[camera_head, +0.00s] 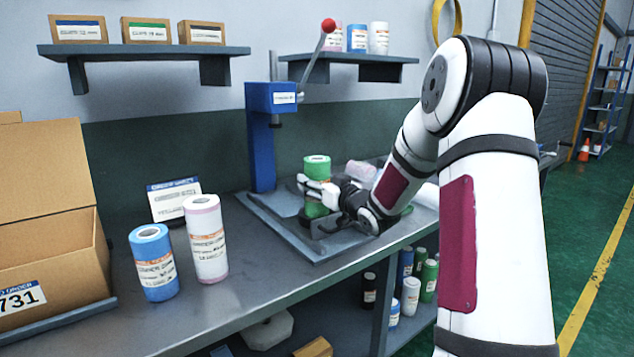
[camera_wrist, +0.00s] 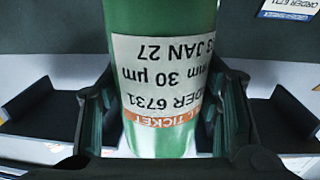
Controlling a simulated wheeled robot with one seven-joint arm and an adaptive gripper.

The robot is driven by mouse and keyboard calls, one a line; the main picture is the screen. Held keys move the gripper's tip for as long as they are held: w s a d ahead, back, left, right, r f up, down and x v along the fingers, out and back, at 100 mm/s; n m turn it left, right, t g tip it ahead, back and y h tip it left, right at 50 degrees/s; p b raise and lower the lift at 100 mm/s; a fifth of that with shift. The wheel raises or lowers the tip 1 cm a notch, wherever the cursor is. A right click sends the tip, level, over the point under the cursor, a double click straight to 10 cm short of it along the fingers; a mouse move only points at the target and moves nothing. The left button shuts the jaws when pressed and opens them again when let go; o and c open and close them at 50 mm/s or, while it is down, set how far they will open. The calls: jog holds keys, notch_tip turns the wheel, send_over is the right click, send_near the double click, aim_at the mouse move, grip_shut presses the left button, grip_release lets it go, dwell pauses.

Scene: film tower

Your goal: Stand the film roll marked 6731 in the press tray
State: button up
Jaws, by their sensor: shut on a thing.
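A green film roll (camera_head: 317,167) stands upright in my gripper (camera_head: 318,190). In the wrist view the roll (camera_wrist: 162,30) fills the middle between the two fingers (camera_wrist: 160,125), and its label reads ORDER 6731, upside down in that picture. The gripper is shut on the roll's side. The press tray (camera_head: 272,226) is the blue-grey flat base at the foot of the blue press (camera_head: 262,150). The roll is over the tray, its lower end close to a dark holder (camera_head: 328,232). I cannot tell whether the roll's bottom touches the tray.
A blue roll (camera_head: 153,262) and a pink-white roll (camera_head: 208,240) stand on the bench at left, with a sign card (camera_head: 174,199) behind. An open carton (camera_head: 60,255) is at far left. A pale pink roll (camera_head: 361,172) lies behind my gripper. Bench front centre is clear.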

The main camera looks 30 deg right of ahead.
jog(key=o, duration=1.7)
jog(key=shift+f, duration=0.1)
jog(key=shift+f, duration=0.1)
jog(key=s, duration=1.2)
jog(key=shift+a, duration=0.2)
jog(key=shift+a, duration=0.1)
